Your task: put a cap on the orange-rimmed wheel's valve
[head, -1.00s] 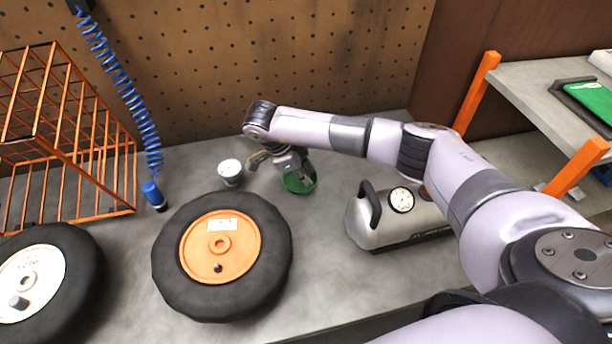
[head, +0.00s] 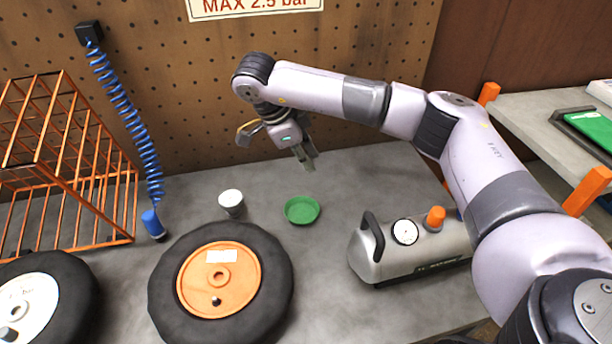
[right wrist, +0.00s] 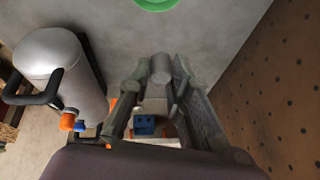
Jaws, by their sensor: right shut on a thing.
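The orange-rimmed wheel (head: 252,270) lies flat on the bench with a black tyre. Its valve shows as a small dark stub (head: 215,301) low on the orange rim. My right gripper (head: 309,163) is raised above and just behind the green dish (head: 302,210). In the right wrist view, its fingertips (right wrist: 160,72) are shut on a small grey piece (right wrist: 160,65), which looks like a cap. The piece is too small to make out in the head view. The green dish looks empty, and its edge shows in the right wrist view (right wrist: 157,4). My left gripper is not in view.
A white cup (head: 231,203) stands behind the wheel. A grey air tank (head: 425,245) with a gauge is at the right. A white-rimmed wheel (head: 65,290), an orange wire rack (head: 65,220) and a blue coiled hose (head: 130,115) are at the left.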

